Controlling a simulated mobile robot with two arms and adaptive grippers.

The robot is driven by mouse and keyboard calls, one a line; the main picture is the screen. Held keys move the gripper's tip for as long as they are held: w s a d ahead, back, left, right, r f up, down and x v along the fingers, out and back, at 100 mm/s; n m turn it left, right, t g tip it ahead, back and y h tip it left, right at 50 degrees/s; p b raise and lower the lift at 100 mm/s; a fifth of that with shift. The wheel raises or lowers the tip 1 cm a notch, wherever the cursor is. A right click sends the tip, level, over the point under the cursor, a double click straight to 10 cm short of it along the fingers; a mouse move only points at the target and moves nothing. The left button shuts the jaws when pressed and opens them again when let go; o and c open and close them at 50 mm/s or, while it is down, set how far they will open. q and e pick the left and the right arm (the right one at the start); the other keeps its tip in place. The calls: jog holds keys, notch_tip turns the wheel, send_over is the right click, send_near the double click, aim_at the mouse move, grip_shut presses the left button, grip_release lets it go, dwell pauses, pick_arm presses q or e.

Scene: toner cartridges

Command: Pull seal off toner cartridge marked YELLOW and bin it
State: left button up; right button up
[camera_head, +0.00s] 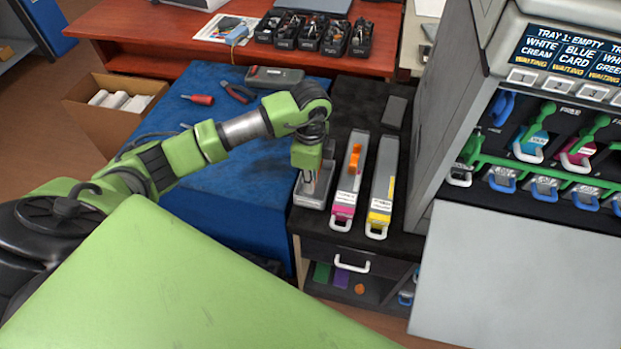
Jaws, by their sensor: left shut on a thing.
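My left gripper (310,181) points down into a small grey open bin (304,203) on the black cabinet top. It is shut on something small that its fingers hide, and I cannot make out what. A toner cartridge with a yellow end (384,185) lies to the right, with a white handle toward me; no orange seal shows on it. A toner cartridge with a magenta end (347,190) lies between it and the bin, with an orange seal tab (354,161) standing on top. Their labels are too small to read. My right gripper is not in view.
A printer (463,150) with cyan and magenta cartridges in its slots stands close on the right. A blue-covered table (215,175) on the left holds pliers (238,92) and a red-handled screwdriver (200,99). A dark block (395,112) lies behind the cartridges.

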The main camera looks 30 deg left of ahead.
pick_arm(q)
jog(key=o, duration=0.8)
jog(key=shift+r, duration=0.1)
notch_tip(320, 180, up, 12)
jog(key=shift+f, duration=0.15)
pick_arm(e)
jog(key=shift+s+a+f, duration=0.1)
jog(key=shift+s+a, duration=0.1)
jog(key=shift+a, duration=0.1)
